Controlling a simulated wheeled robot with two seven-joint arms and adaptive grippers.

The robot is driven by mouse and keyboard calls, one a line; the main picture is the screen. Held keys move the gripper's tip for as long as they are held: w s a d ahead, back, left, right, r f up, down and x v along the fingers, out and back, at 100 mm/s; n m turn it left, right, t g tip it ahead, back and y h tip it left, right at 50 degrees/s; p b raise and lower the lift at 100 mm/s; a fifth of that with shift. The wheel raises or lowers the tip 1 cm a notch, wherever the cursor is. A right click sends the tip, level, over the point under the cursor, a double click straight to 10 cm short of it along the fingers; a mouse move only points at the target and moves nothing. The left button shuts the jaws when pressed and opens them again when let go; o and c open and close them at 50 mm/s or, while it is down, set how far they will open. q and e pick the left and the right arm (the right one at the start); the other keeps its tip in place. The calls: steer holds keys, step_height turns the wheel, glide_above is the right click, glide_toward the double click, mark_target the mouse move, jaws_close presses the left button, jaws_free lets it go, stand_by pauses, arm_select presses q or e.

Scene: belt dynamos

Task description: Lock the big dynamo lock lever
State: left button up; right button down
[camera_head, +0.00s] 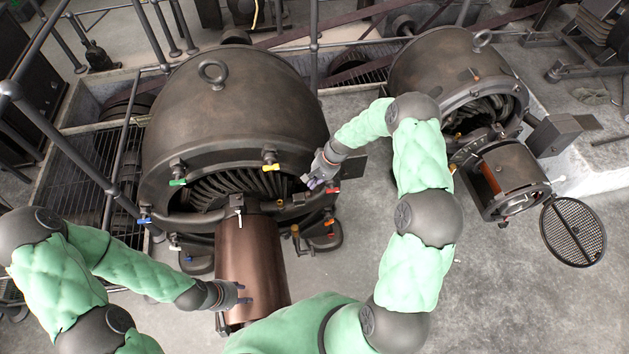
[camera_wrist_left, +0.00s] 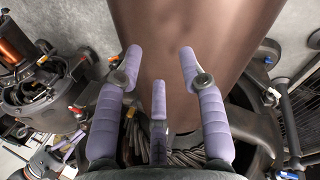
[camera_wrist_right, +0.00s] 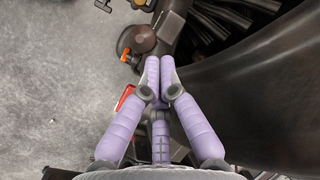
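The big dynamo (camera_head: 235,105) has a dark dome and an open front. A copper-coloured cylinder (camera_head: 250,255) sticks out of its front. Several coloured levers ring the opening, including green (camera_head: 178,182), yellow (camera_head: 270,167) and red (camera_head: 333,190); a silver handle (camera_head: 238,203) stands at the cylinder's top. I cannot tell which is the lock lever. My right gripper (camera_head: 316,184) is at the rim's right side, beside the red lever, which also shows in the right wrist view (camera_wrist_right: 124,97). Its fingers (camera_wrist_right: 159,62) are together, with nothing visible between them. My left gripper (camera_head: 243,293) is open over the cylinder (camera_wrist_left: 200,30).
A smaller dynamo (camera_head: 455,75) stands at the right, with its copper-wound part (camera_head: 505,180) out and a round mesh cover (camera_head: 573,231) swung open. Railings (camera_head: 75,150) and a floor grate lie at the left. The floor at lower right is clear.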

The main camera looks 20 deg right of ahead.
steer(key=shift+s, duration=0.15)
arm_select(q)
steer(key=shift+r, duration=0.1)
arm_select(e)
steer(key=shift+s+a, duration=0.1)
steer(key=shift+s, duration=0.2)
steer(key=shift+s+a+f, duration=0.1)
steer(key=shift+s+f, duration=0.1)
steer(key=shift+s, duration=0.25)
arm_select(q)
steer(key=shift+r, duration=0.1)
steer(key=shift+f, duration=0.2)
arm_select(e)
steer(key=shift+s+a+f, duration=0.2)
steer(key=shift+s+f, duration=0.15)
steer(key=shift+s, duration=0.35)
steer(key=shift+s+a+f, duration=0.15)
steer(key=shift+s+f, duration=0.15)
steer(key=shift+s, duration=0.45)
steer(key=shift+s+a+f, duration=0.2)
steer(key=shift+s+f, duration=0.15)
steer(key=shift+s, duration=0.35)
steer(key=shift+w, duration=0.1)
